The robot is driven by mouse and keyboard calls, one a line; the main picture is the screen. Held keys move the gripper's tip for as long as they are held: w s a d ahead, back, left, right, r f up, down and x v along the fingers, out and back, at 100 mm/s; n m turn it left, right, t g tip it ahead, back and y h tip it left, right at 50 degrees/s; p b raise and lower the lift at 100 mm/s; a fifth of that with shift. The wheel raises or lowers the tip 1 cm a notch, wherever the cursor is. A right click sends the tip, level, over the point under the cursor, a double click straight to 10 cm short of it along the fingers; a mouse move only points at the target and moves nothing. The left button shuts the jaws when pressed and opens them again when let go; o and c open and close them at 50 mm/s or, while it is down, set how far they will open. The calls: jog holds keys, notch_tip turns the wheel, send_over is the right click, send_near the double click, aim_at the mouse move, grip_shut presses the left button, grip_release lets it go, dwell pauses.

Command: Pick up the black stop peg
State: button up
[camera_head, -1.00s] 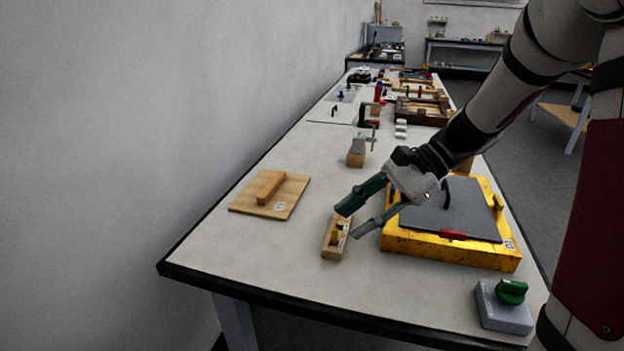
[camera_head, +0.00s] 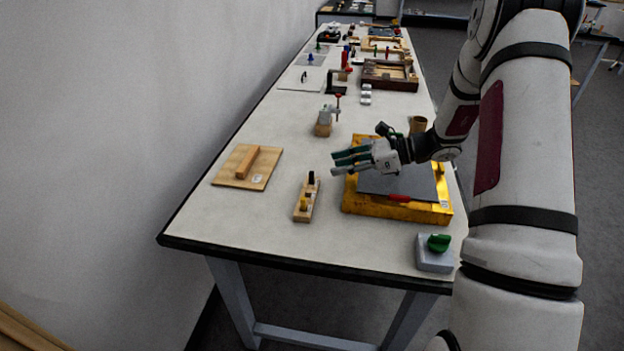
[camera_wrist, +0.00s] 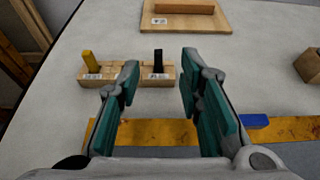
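The black stop peg (camera_head: 311,178) stands upright at the far end of a small wooden block (camera_head: 308,196), with a yellow peg (camera_head: 303,203) at the near end. In the wrist view the black peg (camera_wrist: 158,61) shows beyond and between my fingertips, on the right part of the block (camera_wrist: 124,78); the yellow peg (camera_wrist: 90,61) is on the left. My gripper (camera_head: 334,163) is open and empty, to the right of the black peg and apart from it. It also shows in the wrist view (camera_wrist: 160,72) with its fingers spread.
A yellow box with a grey top (camera_head: 395,206) lies under and beside my gripper. A board with a wooden bar (camera_head: 262,179) lies left. A grey box with a green knob (camera_head: 434,260) sits front right.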

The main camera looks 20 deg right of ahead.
aim_at(313, 172)
jog(key=shift+f+p+x, duration=0.15)
jog(key=shift+p+x, duration=0.05)
jog(key=shift+x, duration=2)
jog(key=shift+f+p+x, duration=0.1)
jog(key=shift+p+x, duration=0.1)
jog(key=shift+x, duration=1.95)
jog(key=shift+s, duration=0.1)
grip_shut()
